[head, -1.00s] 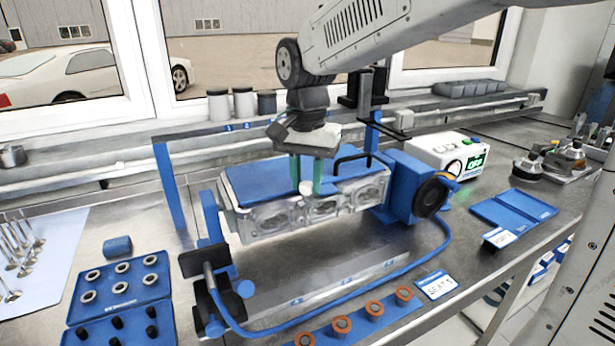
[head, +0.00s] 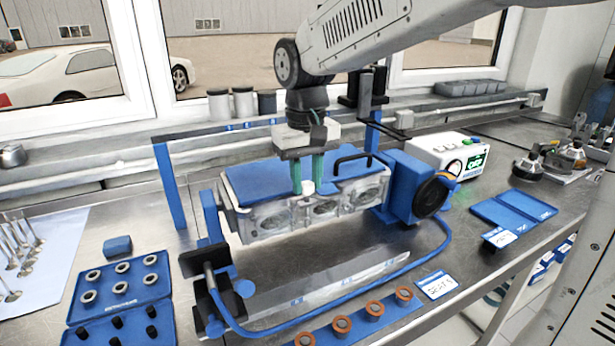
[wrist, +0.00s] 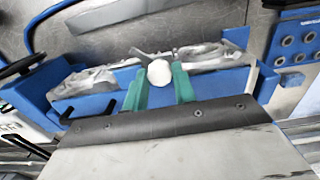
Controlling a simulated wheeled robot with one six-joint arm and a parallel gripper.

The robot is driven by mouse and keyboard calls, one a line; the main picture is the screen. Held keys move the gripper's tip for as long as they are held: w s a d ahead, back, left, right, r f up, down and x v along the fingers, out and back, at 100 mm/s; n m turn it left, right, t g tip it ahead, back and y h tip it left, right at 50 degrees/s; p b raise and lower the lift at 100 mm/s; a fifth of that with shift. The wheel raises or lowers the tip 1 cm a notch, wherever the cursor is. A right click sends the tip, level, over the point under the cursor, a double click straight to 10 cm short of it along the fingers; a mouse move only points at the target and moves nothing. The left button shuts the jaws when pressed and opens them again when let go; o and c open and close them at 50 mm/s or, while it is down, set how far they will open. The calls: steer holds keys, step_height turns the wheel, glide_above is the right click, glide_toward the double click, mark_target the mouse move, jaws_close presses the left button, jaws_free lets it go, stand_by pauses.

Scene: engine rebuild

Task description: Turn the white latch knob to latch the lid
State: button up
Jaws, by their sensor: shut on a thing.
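The white latch knob (head: 308,187) sits at the front edge of the blue lid (head: 255,178), above the metal engine head (head: 270,218). My gripper (head: 308,188) points down over the lid with its green fingers on either side of the knob, shut on it. In the wrist view the round knob (wrist: 159,72) shows between the two green fingertips. A small grey metal piece (wrist: 150,54) lies just beyond the knob there. The lid lies on top of the engine head, with a black handle (head: 352,160) at its right.
A blue unit with a black round face (head: 432,196) stands at the right end of the head. A blue hose (head: 330,303) loops in front. A blue tray of rings (head: 118,290) lies at left, and orange-topped parts (head: 373,311) in front. A white box with a green display (head: 447,155) stands behind right.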

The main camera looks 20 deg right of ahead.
mark_target(306, 184)
steer(key=n, duration=0.4)
steer(key=shift+n, duration=0.3)
steer(key=n, duration=0.4)
steer(key=shift+n, duration=0.3)
steer(key=o, duration=1)
steer(key=shift+r, duration=0.1)
step_height(306, 184, up, 8)
steer(key=shift+s+f, duration=0.1)
steer(key=shift+f, duration=0.05)
steer(key=shift+a, duration=0.1)
